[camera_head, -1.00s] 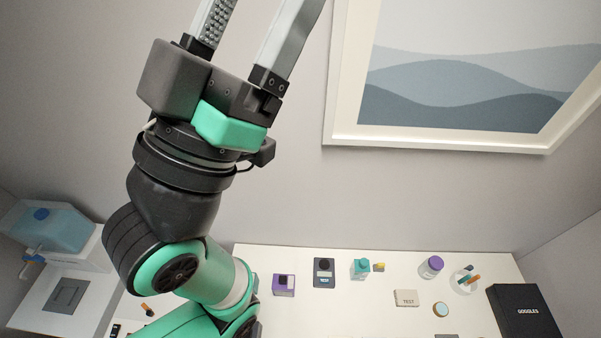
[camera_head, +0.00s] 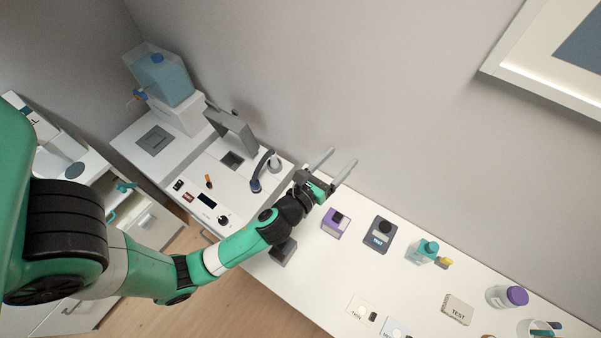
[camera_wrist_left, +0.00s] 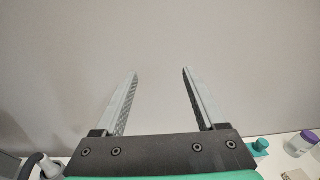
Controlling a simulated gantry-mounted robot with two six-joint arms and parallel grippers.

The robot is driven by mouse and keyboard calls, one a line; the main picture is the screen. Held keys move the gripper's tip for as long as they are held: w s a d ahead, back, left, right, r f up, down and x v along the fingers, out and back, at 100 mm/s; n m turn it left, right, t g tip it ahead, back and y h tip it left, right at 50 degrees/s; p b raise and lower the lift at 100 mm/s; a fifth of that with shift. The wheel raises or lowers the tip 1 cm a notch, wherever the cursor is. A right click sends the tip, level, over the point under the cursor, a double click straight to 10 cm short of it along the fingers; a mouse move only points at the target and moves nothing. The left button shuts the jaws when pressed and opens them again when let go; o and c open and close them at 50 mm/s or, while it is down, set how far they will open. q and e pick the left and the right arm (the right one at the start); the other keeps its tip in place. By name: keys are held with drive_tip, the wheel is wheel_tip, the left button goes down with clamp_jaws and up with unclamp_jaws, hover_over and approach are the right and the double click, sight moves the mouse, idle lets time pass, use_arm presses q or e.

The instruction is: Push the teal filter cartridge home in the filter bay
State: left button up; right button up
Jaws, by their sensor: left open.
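My left gripper (camera_head: 336,165) is open and empty, in the air in front of the wall above the long white counter. Its spread fingers also show in the left wrist view (camera_wrist_left: 159,73), with only bare wall between them. A small teal part (camera_head: 123,187) sticks out by the white cabinet at the left in the head view, far from the gripper. It may be the teal filter cartridge, but it is too small to tell. I cannot make out the filter bay for certain. My right gripper is not in view.
A raised grey flap (camera_head: 234,128) and a bent dark-tipped spout (camera_head: 264,170) stand near the wall. A blue water tank (camera_head: 168,80) is behind. A purple box (camera_head: 336,223), a scale (camera_head: 381,235) and a teal-capped bottle (camera_head: 423,252) stand on the counter.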

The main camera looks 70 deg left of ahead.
use_arm(q)
drive_tip(key=s+a+f+g+b, duration=0.1)
drive_tip(key=s+f+g+b, duration=0.15)
drive_tip(key=s+f, duration=0.7)
drive_tip(key=s+f+g+b, duration=0.25)
drive_tip(key=s+f, duration=0.25)
drive_tip(key=f, duration=0.9)
drive_tip(key=shift+m, duration=0.3)
drive_tip(key=x, duration=0.4)
drive_tip(key=r+x, duration=0.1)
drive_tip(key=x, duration=0.1)
drive_tip(key=shift+w+a, duration=0.2)
drive_tip(key=shift+w, duration=0.25)
drive_tip(key=b+x, duration=0.1)
drive_tip(key=x, duration=0.4)
drive_tip(key=shift+w+a+r, duration=0.1)
drive_tip(key=shift+w+r, duration=0.05)
clamp_jaws()
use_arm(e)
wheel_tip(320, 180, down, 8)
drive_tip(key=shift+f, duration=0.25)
use_arm(q)
drive_tip(key=shift+r, duration=0.1)
